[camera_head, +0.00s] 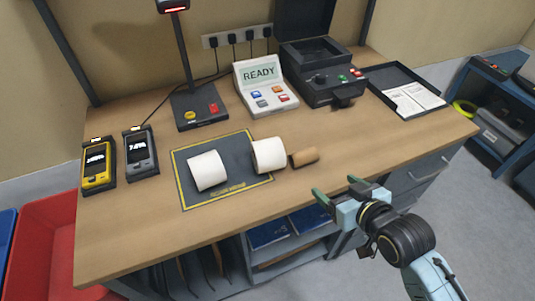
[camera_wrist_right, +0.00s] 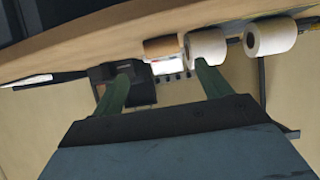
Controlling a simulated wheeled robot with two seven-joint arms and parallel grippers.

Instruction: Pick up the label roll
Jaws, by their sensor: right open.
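Two white label rolls lie on their sides on the dark, yellow-edged mat (camera_head: 230,189). The left roll (camera_head: 207,171) is near the mat's middle, and the right roll (camera_head: 268,155) is at its right edge. In the right wrist view the right roll (camera_wrist_right: 207,45) sits beyond one finger, with the left roll (camera_wrist_right: 271,36) beside it. My right gripper (camera_head: 336,192) is open and empty near the bench's front edge, to the right of and in front of the rolls. Its two green fingers (camera_wrist_right: 165,84) also show in the wrist view. My left gripper is out of view.
A brown cardboard core (camera_head: 305,157) lies just right of the right roll. Behind are a scanner stand (camera_head: 199,108), a READY panel (camera_head: 264,88) and a black printer (camera_head: 322,80). Two handheld devices (camera_head: 98,163) (camera_head: 141,152) stand left. The bench front is clear.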

